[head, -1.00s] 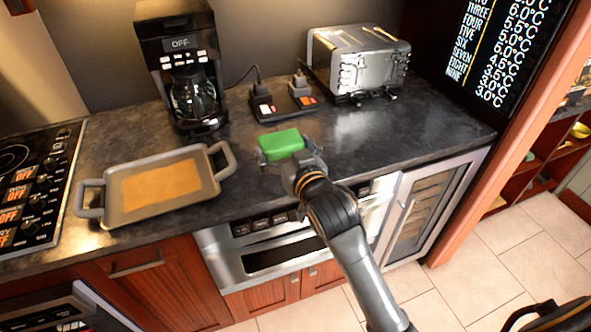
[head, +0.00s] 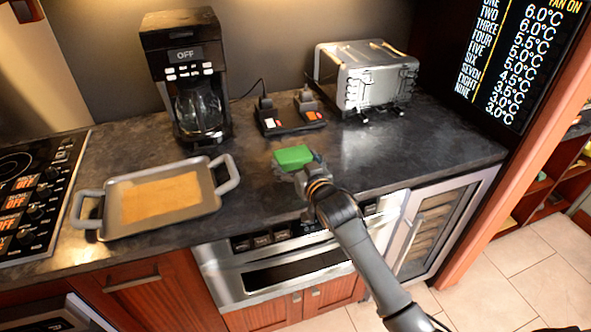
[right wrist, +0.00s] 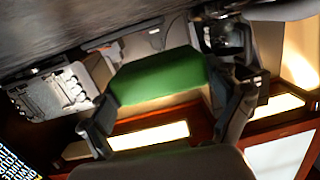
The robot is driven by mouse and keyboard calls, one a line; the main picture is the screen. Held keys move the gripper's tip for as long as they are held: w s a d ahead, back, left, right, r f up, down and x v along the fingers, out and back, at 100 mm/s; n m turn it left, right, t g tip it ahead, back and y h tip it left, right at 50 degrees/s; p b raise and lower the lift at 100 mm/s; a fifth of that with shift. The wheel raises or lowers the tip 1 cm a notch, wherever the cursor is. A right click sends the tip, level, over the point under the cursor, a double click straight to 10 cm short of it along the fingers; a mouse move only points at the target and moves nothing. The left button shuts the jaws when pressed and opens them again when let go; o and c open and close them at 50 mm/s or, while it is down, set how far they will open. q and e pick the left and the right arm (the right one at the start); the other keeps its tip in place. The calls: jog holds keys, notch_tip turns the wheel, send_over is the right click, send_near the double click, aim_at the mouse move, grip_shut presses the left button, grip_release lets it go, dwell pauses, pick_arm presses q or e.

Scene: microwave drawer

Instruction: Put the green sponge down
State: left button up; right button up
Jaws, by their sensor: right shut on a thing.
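The green sponge (head: 293,157) is at the front part of the dark countertop (head: 250,190) in the head view. My right gripper (head: 297,168) is shut on it, with the fingers at its sides. In the right wrist view the sponge (right wrist: 160,80) sits between the two fingers of the right gripper (right wrist: 165,100). I cannot tell whether the sponge touches the counter or is held a little above it. My left gripper is not in view.
A grey tray (head: 222,172) with a brown sheet lies to the left. A coffee maker (head: 187,75), a power strip (head: 290,118) and a toaster (head: 366,75) stand at the back. The counter right of the sponge is clear.

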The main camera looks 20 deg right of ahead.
jog(key=shift+w+d+f, duration=0.15)
jog(key=shift+w+f, duration=0.25)
jog(key=shift+f, duration=0.1)
jog(key=shift+w+f+p, duration=0.1)
jog(key=shift+f+p, duration=0.25)
jog(key=shift+f, duration=1.35)
jog(key=shift+f, duration=0.2)
jog(key=o, duration=0.6)
jog(key=shift+r, duration=0.1)
